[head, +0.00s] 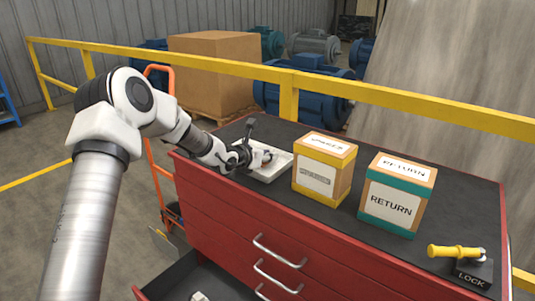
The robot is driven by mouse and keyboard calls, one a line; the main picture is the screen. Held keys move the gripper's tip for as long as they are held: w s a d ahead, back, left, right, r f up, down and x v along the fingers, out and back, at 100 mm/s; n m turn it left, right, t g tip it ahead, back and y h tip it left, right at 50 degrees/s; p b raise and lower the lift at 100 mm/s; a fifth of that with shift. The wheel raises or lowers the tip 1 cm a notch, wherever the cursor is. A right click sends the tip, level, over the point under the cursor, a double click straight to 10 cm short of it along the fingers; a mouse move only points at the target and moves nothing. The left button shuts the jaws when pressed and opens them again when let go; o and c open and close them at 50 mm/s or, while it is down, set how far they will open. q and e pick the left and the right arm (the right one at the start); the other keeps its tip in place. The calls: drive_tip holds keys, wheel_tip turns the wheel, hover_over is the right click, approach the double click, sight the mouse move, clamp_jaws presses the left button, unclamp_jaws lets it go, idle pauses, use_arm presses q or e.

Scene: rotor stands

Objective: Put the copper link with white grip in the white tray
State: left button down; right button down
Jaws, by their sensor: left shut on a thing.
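The white tray (284,169) lies on the dark top of the red cabinet, near its back left. My left gripper (266,156) is over the tray, low and close to its inside. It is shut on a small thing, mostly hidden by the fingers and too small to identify. I cannot make out the copper link with white grip for certain, nor whether the held thing touches the tray floor. My right gripper is not in view.
A yellow-edged box (323,169) stands right of the tray, with a teal-edged RETURN box (397,194) beyond it. A yellow-handled LOCK fixture (458,252) sits at the right. An open drawer (180,284) juts out below, holding a small pale item (199,296). A yellow rail (225,64) runs behind.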

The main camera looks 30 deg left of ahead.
use_arm(q)
drive_tip(key=shift+w+a+f, duration=0.1)
drive_tip(key=shift+f, duration=0.6)
drive_tip(key=shift+r, duration=0.1)
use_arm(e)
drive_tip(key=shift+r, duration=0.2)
use_arm(q)
drive_tip(key=shift+b, duration=0.3)
drive_tip(key=c, duration=1)
unclamp_jaws()
drive_tip(key=shift+f, duration=0.2)
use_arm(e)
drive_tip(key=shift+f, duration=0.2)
